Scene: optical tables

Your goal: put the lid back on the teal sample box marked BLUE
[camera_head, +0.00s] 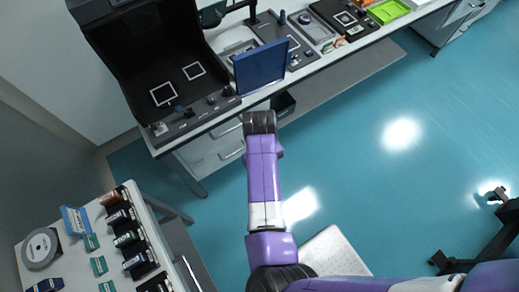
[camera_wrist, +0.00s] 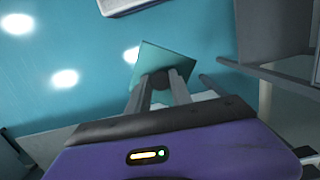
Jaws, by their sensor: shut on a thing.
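In the wrist view my gripper (camera_wrist: 161,82) is shut on a flat, square teal plate (camera_wrist: 150,58), which looks like the lid. It is held above the floor, clear of any surface. In the head view my gripper and the plate are hidden behind my arm. Several small teal pieces (camera_head: 98,265) lie on the white table at the lower left, along with an opened blue-teal box-like item (camera_head: 75,220). Their markings are too small to read, so I cannot tell which is marked BLUE.
The lower-left table also holds a grey tape-like roll (camera_head: 40,248) and a black rack (camera_head: 143,247) with coloured, labelled pieces. A long bench with a black enclosure (camera_head: 150,70), an upright blue panel (camera_head: 261,66) and a green tray (camera_head: 388,11) stands at the back. Teal floor (camera_head: 350,180) is open at right.

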